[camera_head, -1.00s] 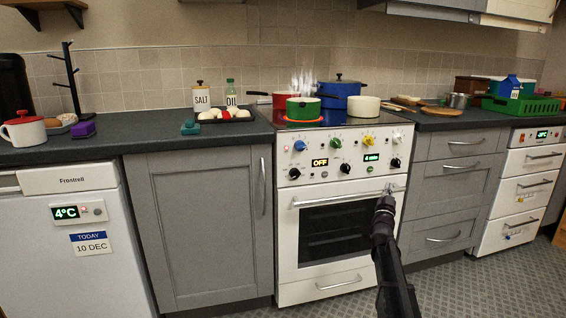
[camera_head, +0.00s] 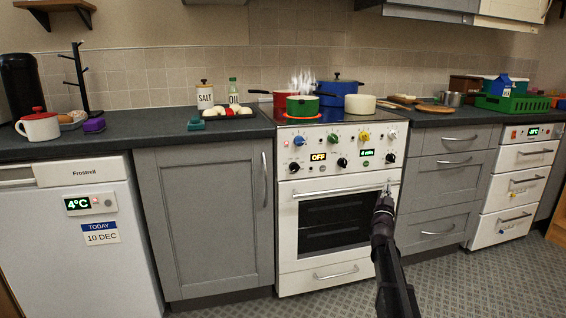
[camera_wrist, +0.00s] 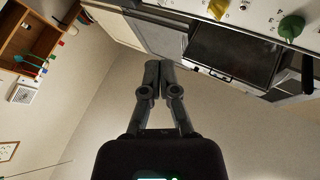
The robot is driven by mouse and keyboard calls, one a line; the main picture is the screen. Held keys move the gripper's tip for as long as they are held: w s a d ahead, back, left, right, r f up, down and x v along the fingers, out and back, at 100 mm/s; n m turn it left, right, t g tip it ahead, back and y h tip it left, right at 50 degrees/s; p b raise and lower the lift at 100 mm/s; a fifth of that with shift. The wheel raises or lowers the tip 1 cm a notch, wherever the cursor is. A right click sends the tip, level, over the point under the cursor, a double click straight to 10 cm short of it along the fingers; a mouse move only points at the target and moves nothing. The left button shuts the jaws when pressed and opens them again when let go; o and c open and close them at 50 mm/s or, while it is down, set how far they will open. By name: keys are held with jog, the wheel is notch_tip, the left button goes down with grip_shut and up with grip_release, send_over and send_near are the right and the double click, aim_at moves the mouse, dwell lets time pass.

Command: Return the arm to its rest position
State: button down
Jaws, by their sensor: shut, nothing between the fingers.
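My gripper (camera_head: 386,190) is in front of the oven door of the white stove (camera_head: 300,268), right of the door's middle and close to the right end of its handle. In the wrist view my gripper (camera_wrist: 152,72) is shut with its fingers together and nothing between them. The stove's front, with yellow and green knobs, fills the upper right of that view. From the head view I cannot tell whether the fingertips touch the door.
A steaming green pot (camera_head: 303,106), a blue pot (camera_head: 340,92) and a cream pot (camera_head: 360,104) stand on the hob. Grey cabinets (camera_head: 205,220) and a white fridge (camera_head: 90,250) are to the left, drawers (camera_head: 440,190) to the right. The floor in front is clear.

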jog(key=s+a+f+n+g+y+p, duration=0.55)
jog(key=s+a+f+g+y, duration=0.45)
jog(key=s+a+f, duration=0.5)
jog(key=s+a+f+n+g+h+p, duration=0.1)
jog(key=s+a+g+p, duration=0.15)
jog(key=s+g, duration=0.65)
jog(key=s+a+f+g+p, duration=0.1)
jog(key=s+a+g+p, duration=0.15)
jog(key=s, duration=1.25)
notch_tip(320, 180, up, 37)
jog(key=p, duration=3.6)
